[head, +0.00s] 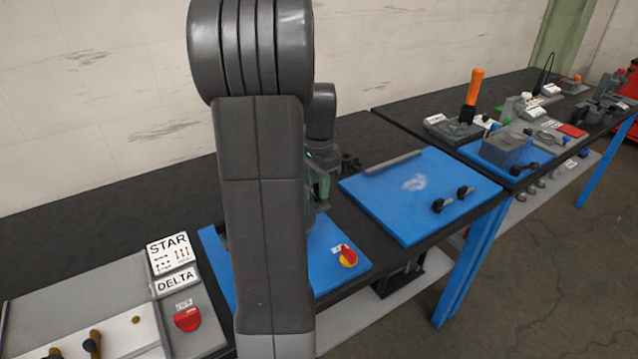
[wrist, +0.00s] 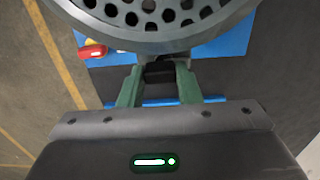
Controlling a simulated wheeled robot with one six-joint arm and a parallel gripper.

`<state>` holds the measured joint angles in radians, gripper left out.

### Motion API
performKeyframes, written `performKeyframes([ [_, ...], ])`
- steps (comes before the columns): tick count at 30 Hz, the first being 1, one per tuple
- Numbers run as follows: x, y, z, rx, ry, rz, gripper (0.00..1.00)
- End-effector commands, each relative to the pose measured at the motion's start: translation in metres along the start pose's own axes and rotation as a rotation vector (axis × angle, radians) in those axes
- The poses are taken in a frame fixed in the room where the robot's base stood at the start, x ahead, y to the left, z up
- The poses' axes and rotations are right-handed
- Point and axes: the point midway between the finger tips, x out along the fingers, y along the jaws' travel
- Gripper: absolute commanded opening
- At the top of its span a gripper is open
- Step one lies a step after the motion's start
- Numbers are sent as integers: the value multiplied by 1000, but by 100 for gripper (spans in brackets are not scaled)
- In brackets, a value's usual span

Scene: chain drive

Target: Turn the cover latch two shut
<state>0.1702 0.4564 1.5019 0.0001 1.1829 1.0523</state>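In the wrist view a round grey perforated cover (wrist: 155,42) fills the top middle, its rim just at my fingertips. My gripper (wrist: 159,74) has two green fingers that stand apart. A small dark piece (wrist: 159,68) sits between the fingertips at the cover's rim; it may be a latch, but I cannot tell which one. Whether the fingers press on it is not clear. In the head view my gripper (head: 320,190) shows only in part beside my arm. My arm hides the cover and its latches there.
A blue board (head: 322,238) with a red and yellow switch (head: 346,255) lies behind my arm. Another blue board (head: 425,170) with black knobs and a grey bar is to the right. A STAR/DELTA panel (head: 210,328) is front left. The dark bench behind is bare at left.

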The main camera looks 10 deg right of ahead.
Motion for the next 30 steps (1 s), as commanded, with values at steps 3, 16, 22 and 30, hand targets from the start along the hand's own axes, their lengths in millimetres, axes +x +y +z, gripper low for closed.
performKeyframes([
  [3,0,0,0,0,0,0,8],
  [16,-1,0,-1,-88,0,1,8],
  [22,-1,0,-1,-234,0,1,8],
  [30,-2,-1,-3,-488,0,0,8],
])
